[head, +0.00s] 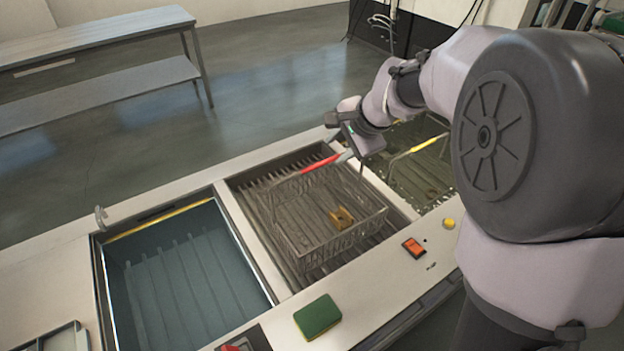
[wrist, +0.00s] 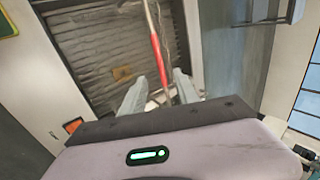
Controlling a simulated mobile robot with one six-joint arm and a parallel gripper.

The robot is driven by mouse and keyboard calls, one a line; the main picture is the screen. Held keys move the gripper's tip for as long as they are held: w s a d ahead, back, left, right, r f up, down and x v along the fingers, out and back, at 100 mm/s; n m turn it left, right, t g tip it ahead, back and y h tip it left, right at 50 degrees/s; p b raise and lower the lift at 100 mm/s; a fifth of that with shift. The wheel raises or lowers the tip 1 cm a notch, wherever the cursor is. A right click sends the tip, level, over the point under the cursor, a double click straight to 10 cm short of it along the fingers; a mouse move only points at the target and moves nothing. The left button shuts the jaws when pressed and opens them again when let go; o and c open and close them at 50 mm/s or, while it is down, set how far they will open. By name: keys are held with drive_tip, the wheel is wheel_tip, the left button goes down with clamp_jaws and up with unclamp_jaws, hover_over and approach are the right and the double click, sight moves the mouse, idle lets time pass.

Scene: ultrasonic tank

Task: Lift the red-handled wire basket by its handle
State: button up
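The red-handled wire basket (head: 297,232) stands in the middle tank, its rim showing above the slatted floor. Its red handle grip (head: 320,163) arches over the far side of the basket; it also shows in the wrist view (wrist: 156,58). A small brass-coloured part (head: 341,218) lies in the basket. My gripper (head: 343,152) is at the right end of the red grip. In the wrist view my gripper (wrist: 162,78) has its two fingers apart, with the red handle running between them. Whether either finger touches the handle is not clear.
A water-filled tank (head: 185,285) is on the left. A yellow-handled basket (head: 427,146) sits in the right tank. A green sponge (head: 318,317) and an orange device (head: 414,247) lie on the front ledge. A metal bench (head: 100,95) stands behind.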

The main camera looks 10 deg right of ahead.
sight(322, 165)
drive_tip(key=b+x, duration=0.1)
drive_tip(key=x, duration=0.5)
drive_tip(key=b+x, duration=0.1)
drive_tip(key=x, duration=0.2)
drive_tip(key=shift+s+a+f+b, duration=0.1)
drive_tip(key=shift+s+f+b, duration=0.15)
drive_tip(key=shift+b, duration=0.05)
drive_tip(key=b+x, duration=0.2)
drive_tip(key=x, duration=0.3)
drive_tip(key=shift+w+a+f, duration=0.2)
drive_tip(key=shift+w+f, duration=0.05)
drive_tip(key=shift+f, duration=0.05)
drive_tip(key=shift+r, duration=0.15)
drive_tip(key=shift+r, duration=0.1)
clamp_jaws()
